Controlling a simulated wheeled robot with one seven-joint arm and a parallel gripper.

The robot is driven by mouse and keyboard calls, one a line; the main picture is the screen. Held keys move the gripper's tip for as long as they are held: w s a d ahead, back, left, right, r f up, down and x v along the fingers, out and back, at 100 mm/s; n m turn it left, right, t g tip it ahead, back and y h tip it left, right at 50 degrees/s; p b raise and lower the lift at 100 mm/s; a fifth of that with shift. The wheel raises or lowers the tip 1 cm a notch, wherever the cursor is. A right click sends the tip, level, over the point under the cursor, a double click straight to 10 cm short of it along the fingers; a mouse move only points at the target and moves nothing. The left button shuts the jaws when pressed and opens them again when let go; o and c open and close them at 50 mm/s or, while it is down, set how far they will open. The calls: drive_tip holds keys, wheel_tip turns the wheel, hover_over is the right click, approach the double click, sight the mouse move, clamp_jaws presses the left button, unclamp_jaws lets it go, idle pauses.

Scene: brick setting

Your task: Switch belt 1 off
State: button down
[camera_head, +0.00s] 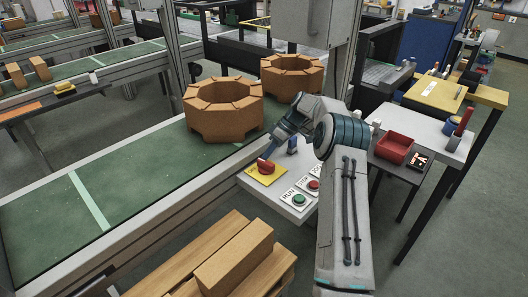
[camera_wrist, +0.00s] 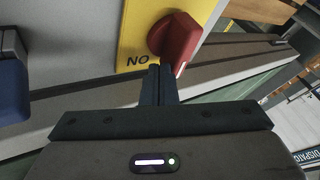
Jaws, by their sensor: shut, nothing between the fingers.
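A red rotary knob (camera_head: 266,164) sits on a yellow plate (camera_head: 264,178) at the left end of a grey control panel beside the green belt (camera_head: 140,185). In the wrist view the red knob (camera_wrist: 174,36) and the yellow plate (camera_wrist: 138,32) are close ahead, and the plate shows the letters "NO". My gripper (camera_wrist: 155,70) is shut and empty, with its fingertips just short of the knob's lower left edge. I cannot tell whether they touch it. In the head view my gripper (camera_head: 272,150) reaches down to the knob and partly hides the panel.
The panel also bears a green RUN button (camera_head: 299,199) and a red button (camera_head: 314,184). A blue part (camera_wrist: 12,85) is at left in the wrist view. Two brick rings (camera_head: 223,110) (camera_head: 292,75) stand on the belt.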

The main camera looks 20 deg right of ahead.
drive_tip(key=shift+w+a+n+g+p, duration=0.1)
drive_tip(key=shift+a+n+g+p, duration=0.1)
drive_tip(key=shift+n+g, duration=0.3)
drive_tip(key=shift+w+a+n+g+p, duration=0.1)
drive_tip(key=shift+n+g+p, duration=0.1)
drive_tip(key=shift+n, duration=0.5)
drive_tip(key=shift+a, duration=0.65)
drive_tip(key=shift+w+a, duration=0.1)
